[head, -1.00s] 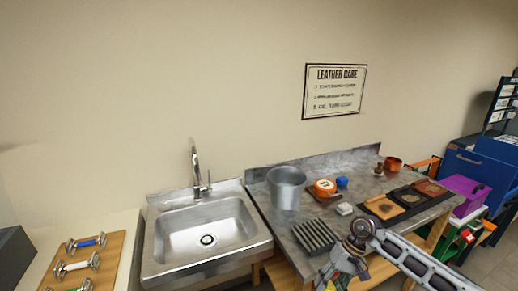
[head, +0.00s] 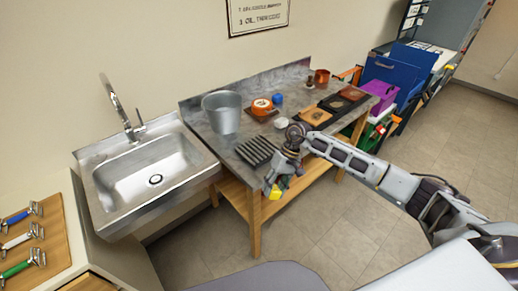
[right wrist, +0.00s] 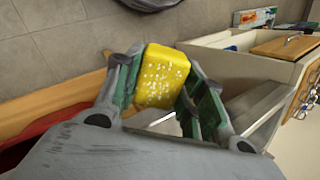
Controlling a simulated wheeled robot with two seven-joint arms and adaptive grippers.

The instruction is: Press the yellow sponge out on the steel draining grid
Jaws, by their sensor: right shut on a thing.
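The yellow sponge (right wrist: 163,77) is between the fingers of my right gripper (right wrist: 158,85) in the right wrist view, and the fingers are shut on it. In the head view the right gripper (head: 278,186) hangs beside the front edge of the bench, with a bit of the yellow sponge (head: 276,192) showing below it. The dark steel draining grid (head: 256,151) lies on the bench's front left part, just behind and above the gripper. The gripper is apart from the grid. My left gripper is not in view.
A metal bucket (head: 223,112) stands on the bench behind the grid. An orange round tin (head: 262,106), a blue item (head: 278,99) and dark mats (head: 333,103) are farther right. A steel sink (head: 150,172) is left of the bench. Open floor (head: 330,225) lies in front.

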